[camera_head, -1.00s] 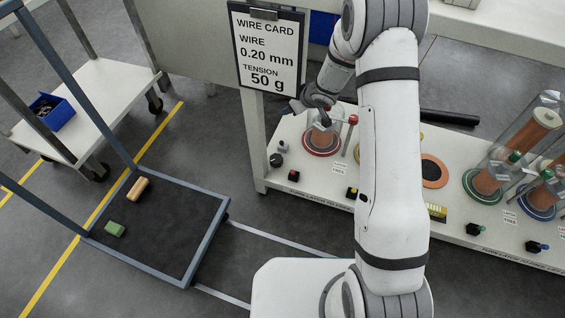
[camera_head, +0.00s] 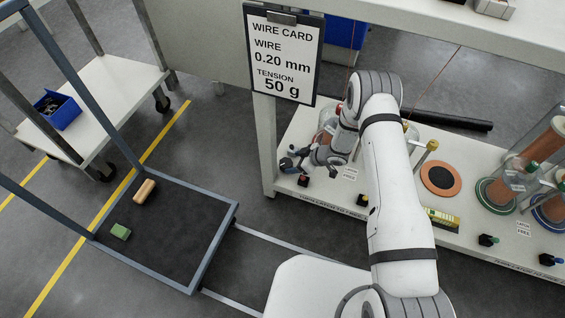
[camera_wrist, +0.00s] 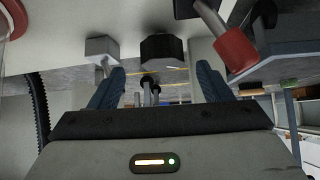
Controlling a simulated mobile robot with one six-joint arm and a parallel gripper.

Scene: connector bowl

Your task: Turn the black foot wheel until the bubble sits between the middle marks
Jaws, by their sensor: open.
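A black faceted knob (camera_wrist: 162,48), which looks like the foot wheel, sits ahead of my gripper in the wrist view. It lies between the lines of the two fingers, with a gap on both sides. My gripper (camera_wrist: 160,80) is open and empty, its blue-grey fingers apart. In the head view my gripper (camera_head: 299,160) is low at the left end of the bench, and a dark shape (camera_head: 286,164) beside it seems to be the same wheel. I cannot make out the bubble or its marks in either view.
A grey block (camera_wrist: 101,47) stands left of the knob, and a red-ended metal rod (camera_wrist: 236,52) is close to the right finger. In the head view a red button box (camera_head: 303,181) is just below my gripper. The wire card (camera_head: 284,55) hangs above.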

